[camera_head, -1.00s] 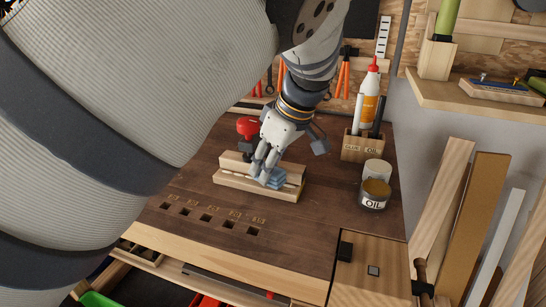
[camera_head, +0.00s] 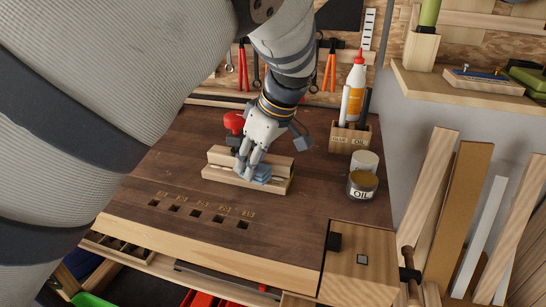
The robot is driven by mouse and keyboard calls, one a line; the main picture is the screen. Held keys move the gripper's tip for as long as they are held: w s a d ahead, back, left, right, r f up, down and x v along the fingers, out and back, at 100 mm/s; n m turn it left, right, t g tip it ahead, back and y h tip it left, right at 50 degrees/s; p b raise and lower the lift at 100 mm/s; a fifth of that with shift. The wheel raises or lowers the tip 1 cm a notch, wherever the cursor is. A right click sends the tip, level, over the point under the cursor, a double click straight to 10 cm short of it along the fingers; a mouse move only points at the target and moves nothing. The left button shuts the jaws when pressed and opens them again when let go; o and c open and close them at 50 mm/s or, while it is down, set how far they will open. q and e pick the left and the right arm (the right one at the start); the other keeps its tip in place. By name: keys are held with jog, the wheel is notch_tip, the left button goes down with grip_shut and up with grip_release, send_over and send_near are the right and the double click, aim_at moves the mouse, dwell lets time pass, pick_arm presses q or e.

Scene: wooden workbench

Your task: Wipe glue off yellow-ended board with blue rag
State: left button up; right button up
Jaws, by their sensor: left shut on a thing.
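A light wooden board (camera_head: 220,177) lies on the dark workbench, with a second raised strip of wood along its back. No yellow end can be made out at this size. A folded blue rag (camera_head: 263,174) rests on the right half of the board. My left gripper (camera_head: 249,174) comes down from above and is shut on the rag, its fingertips at the rag's left side, low over the board. The fingers and rag cover part of the board's face, and any glue under them is hidden. My right gripper is out of view.
A red-topped tool (camera_head: 234,122) stands just behind the board. At the right are a wooden holder (camera_head: 349,139) with a glue bottle (camera_head: 356,88), and an oil tin (camera_head: 362,185). Small square holes (camera_head: 197,213) line the front. The bench between board and tin is clear.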

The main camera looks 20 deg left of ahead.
pick_arm(q)
jog(key=shift+s+a+f, duration=0.2)
jog(key=shift+a, duration=2.3)
jog(key=shift+s+a+f, duration=0.2)
jog(key=shift+s+a, duration=0.05)
jog(key=shift+a, duration=2.3)
jog(key=shift+s+a+f, duration=0.2)
jog(key=shift+a, duration=2.3)
notch_tip(320, 180, up, 6)
jog(key=shift+r, duration=0.1)
jog(key=shift+r, duration=1.45)
